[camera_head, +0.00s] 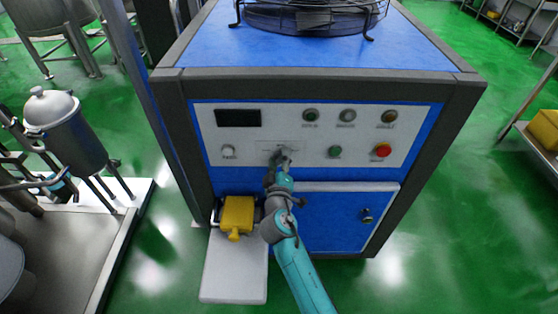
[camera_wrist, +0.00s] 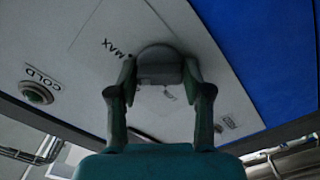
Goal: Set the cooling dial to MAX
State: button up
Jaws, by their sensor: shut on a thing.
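The cooling dial is a dark grey knob (camera_wrist: 160,64) on the pale panel (camera_head: 225,175) of the blue machine. In the wrist view, the two fingers of my gripper (camera_wrist: 160,78) stand on either side of the knob and are shut on it. The MAX label (camera_wrist: 118,48) is upside down in that view, just left of the knob, with a small dot beside it. I cannot make out which way the dial's pointer faces. In the head view my gripper (camera_head: 280,160) covers most of the dial at the panel's lower middle.
Three round buttons (camera_head: 347,116) sit above right on the panel. A green button (camera_head: 335,152) and a red button (camera_head: 381,151) are to the right. A dark display (camera_head: 238,118) is upper left. A yellow block (camera_head: 237,215) and pale plate (camera_head: 233,280) are below left.

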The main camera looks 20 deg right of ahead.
jog(key=shift+d+f+m, duration=0.1)
jog(key=shift+m, duration=1.8)
jog(key=o, duration=1)
jog(key=shift+s, duration=0.1)
jog(key=v, duration=1.2)
